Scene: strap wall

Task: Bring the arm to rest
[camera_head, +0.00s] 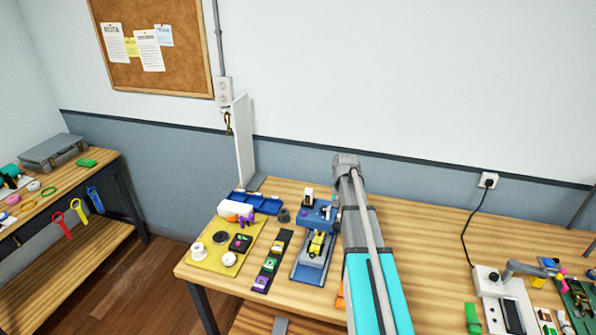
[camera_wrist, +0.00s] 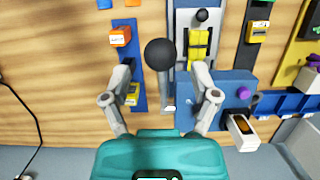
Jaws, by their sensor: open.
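My gripper (camera_wrist: 162,75) is open in the wrist view, with one grey finger on each side and an empty gap. A black ball knob on a grey lever (camera_wrist: 160,53) shows between and beyond the fingertips; contact is not visible. The lever is beside a blue fixture (camera_wrist: 222,88) with a purple knob. A yellow block (camera_wrist: 199,45) sits on the fixture's grey bed. In the head view my teal and grey arm (camera_head: 378,285) reaches over the bench (camera_head: 420,215), right of the fixture (camera_head: 318,213). My gripper is not clearly visible there.
A yellow mat (camera_head: 225,262) with small parts, a black strip of coloured blocks (camera_head: 270,262) and a blue bin row (camera_head: 252,203) are left of the fixture. A white upright panel (camera_head: 243,140) stands behind. A white unit (camera_head: 500,300) is at right.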

